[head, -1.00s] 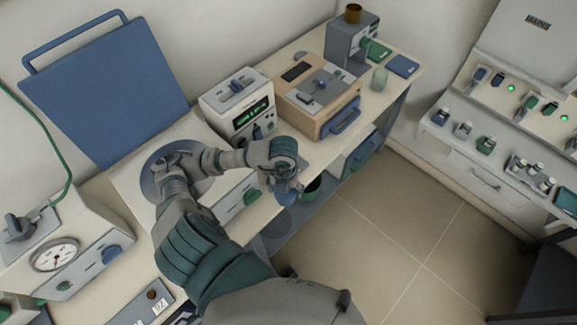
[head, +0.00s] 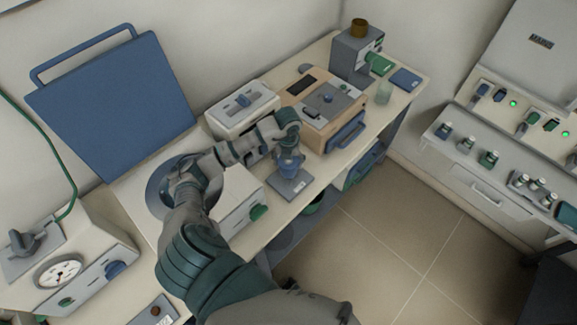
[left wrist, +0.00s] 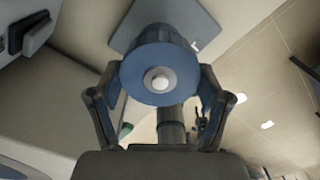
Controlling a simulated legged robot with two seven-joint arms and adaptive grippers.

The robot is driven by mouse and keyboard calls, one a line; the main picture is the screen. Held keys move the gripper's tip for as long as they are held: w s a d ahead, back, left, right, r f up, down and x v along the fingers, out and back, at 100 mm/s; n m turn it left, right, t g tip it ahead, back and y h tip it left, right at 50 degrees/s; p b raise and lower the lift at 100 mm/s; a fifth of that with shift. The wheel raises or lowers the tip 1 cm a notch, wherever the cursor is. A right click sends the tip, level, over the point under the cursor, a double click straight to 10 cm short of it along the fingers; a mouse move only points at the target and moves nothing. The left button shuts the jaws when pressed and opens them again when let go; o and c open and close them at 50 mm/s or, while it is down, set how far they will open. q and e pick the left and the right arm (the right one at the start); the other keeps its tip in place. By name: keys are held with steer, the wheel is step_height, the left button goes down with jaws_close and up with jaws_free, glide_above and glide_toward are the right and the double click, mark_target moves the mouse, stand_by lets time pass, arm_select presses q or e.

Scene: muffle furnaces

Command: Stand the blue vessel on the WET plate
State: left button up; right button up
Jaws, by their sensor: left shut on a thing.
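My left gripper (head: 289,152) is shut on the blue vessel (head: 290,166), near the front edge of the bench. The vessel is just over a grey plate (head: 287,190) lying at that edge. In the left wrist view the blue vessel (left wrist: 150,58) sits between the two fingers, its round face with a white knob toward the camera. The grey plate (left wrist: 195,22) shows behind it with part of a white mark. I cannot read the plate's word or tell whether the vessel touches it. My right gripper is not in view.
A tan furnace box (head: 322,108) and a white instrument (head: 240,112) stand behind the gripper. Floor lies beyond the front edge.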

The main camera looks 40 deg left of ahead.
mark_target(285, 176)
arm_select(q)
steer(key=f, duration=0.3)
steer(key=shift+a+f, duration=0.35)
steer(key=shift+d, duration=0.3)
steer(key=o, duration=1.5)
steer(key=shift+d, duration=0.1)
steer(key=shift+o, duration=1)
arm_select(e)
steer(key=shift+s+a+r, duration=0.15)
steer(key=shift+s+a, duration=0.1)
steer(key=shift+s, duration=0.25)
